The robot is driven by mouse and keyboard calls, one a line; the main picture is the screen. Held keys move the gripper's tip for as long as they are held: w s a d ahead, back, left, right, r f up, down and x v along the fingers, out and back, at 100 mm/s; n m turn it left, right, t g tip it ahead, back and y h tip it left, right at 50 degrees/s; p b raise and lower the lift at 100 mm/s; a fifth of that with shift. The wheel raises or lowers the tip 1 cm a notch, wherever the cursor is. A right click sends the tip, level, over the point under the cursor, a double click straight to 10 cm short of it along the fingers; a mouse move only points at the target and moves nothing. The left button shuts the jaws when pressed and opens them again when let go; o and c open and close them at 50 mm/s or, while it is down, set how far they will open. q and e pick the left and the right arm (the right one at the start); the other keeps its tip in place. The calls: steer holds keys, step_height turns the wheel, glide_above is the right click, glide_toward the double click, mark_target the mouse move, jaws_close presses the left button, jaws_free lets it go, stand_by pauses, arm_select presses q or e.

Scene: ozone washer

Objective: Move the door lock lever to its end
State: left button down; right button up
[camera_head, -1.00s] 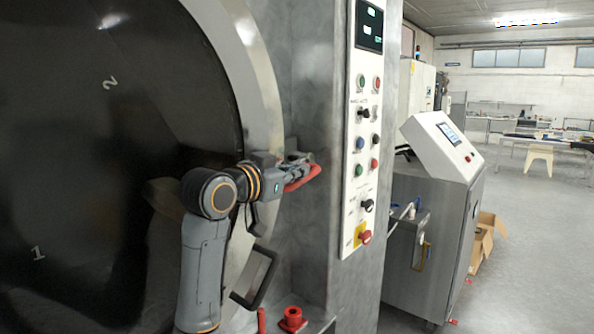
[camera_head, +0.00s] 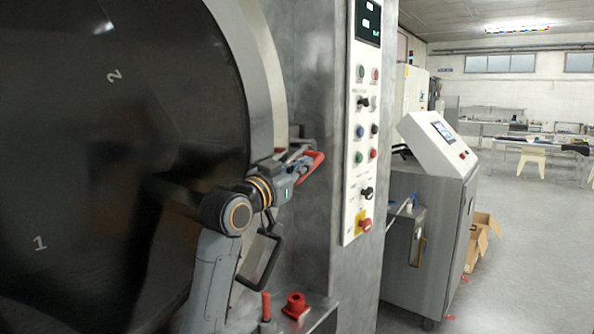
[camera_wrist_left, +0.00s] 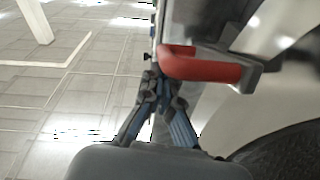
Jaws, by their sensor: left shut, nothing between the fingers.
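The red-handled door lock lever (camera_head: 313,163) sits at the right rim of the big round door (camera_head: 120,150), beside the control panel. In the left wrist view the red lever grip (camera_wrist_left: 205,68) crosses just beyond the fingertips, on a metal bracket. My left gripper (camera_head: 301,172) is shut and empty, its fingers close by the lever on its lower left side. In the wrist view the closed fingertips (camera_wrist_left: 160,84) lie just below and left of the red grip; I cannot tell whether they touch it. My right gripper is not in view.
A black door handle (camera_head: 262,262) is below my left wrist. A red fitting (camera_head: 296,305) stands on a ledge below. The control panel (camera_head: 363,130) with knobs and buttons is right of the lever. A grey console machine (camera_head: 428,240) stands further right, with open floor beyond.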

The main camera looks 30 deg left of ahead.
arm_select(q)
steer(key=f+b, duration=0.1)
steer(key=f+t+b, duration=0.1)
steer(key=f, duration=0.1)
steer(key=shift+w+t, duration=0.2)
steer(key=shift+t, duration=0.1)
steer(key=shift+w+f+b, duration=0.1)
steer(key=shift+b, duration=0.25)
steer(key=w+f+p, duration=0.2)
steer(key=w+f, duration=0.3)
steer(key=w, duration=0.2)
steer(key=shift+w+d+f, duration=0.15)
steer(key=shift+d+f, duration=0.1)
steer(key=shift+f, duration=0.1)
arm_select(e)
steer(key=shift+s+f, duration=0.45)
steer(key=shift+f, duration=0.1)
arm_select(q)
steer(key=shift+r+p, duration=0.25)
steer(key=shift+p, duration=0.1)
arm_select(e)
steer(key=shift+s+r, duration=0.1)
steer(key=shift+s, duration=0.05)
